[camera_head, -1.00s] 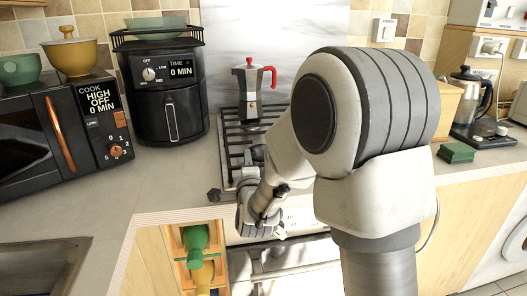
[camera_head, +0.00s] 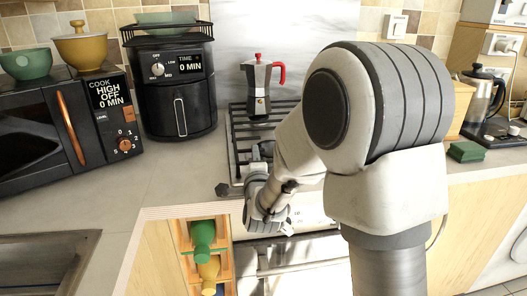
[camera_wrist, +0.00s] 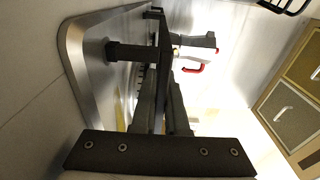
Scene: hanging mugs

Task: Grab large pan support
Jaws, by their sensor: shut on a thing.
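The large pan support (camera_head: 236,150) is a black grate on the steel hob, partly hidden by my arm. In the wrist view its dark bar (camera_wrist: 163,35) runs between the fingers of my gripper (camera_wrist: 163,88), which is shut on it. The steel hob (camera_wrist: 88,62) shows beside and under the bar. Whether the support is lifted clear of the hob cannot be told. In the head view my gripper (camera_head: 266,205) is at the front of the hob, with its fingertips hidden.
A moka pot (camera_head: 257,88) with a red handle stands upright at the back of the pan support. An air fryer (camera_head: 180,105) and a microwave (camera_head: 50,125) stand to the left. The counter (camera_head: 175,180) left of the hob is clear.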

